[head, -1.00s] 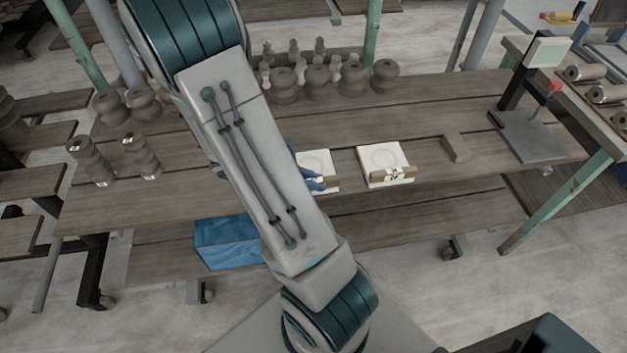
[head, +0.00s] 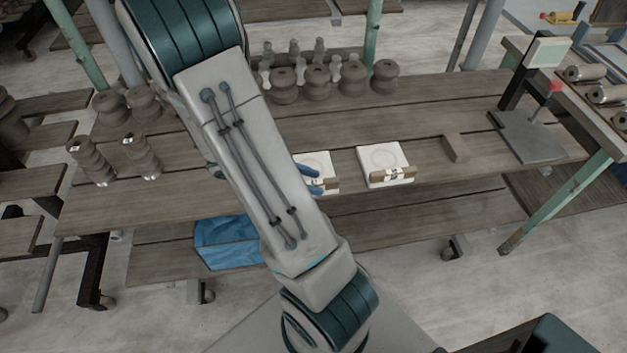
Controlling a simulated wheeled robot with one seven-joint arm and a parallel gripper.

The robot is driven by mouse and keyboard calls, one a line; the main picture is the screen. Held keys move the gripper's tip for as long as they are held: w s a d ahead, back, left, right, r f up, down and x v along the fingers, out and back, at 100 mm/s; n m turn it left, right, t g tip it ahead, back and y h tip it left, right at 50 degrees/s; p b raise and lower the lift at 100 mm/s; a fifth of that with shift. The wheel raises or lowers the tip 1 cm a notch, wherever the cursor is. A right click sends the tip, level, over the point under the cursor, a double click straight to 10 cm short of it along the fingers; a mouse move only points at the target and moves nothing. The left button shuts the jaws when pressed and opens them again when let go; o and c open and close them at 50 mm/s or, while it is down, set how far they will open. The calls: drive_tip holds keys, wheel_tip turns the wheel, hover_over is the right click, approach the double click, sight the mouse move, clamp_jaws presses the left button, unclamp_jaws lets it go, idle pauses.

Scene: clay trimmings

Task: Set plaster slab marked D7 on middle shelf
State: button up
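Two square white plaster slabs, each with a faint ring on top, lie side by side on a plank shelf (head: 245,186). The right slab (head: 379,157) has a brown strip with a small dark-marked tag on its front edge; the mark is too small to read. The left slab (head: 325,162) is partly hidden behind my arm, and I cannot read any mark on it.
A brown block (head: 456,148) and a dark stand on a grey plate (head: 535,137) are to the right. A blue bin (head: 225,243) sits on the lower shelf.

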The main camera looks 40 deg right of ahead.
drive_tip(key=v, duration=1.1)
drive_tip(key=s+a+r+m+t+y, duration=0.6)
drive_tip(key=a+r+m+t+y, duration=0.2)
drive_tip(key=a+r+m+y, duration=0.1)
drive_tip(key=a+r+m, duration=0.1)
drive_tip(key=m, duration=0.1)
drive_tip(key=shift+m+t+y, duration=0.3)
drive_tip(key=shift+m+t, duration=0.1)
drive_tip(key=shift+s+a+r, duration=0.1)
drive_tip(key=shift+s, duration=0.05)
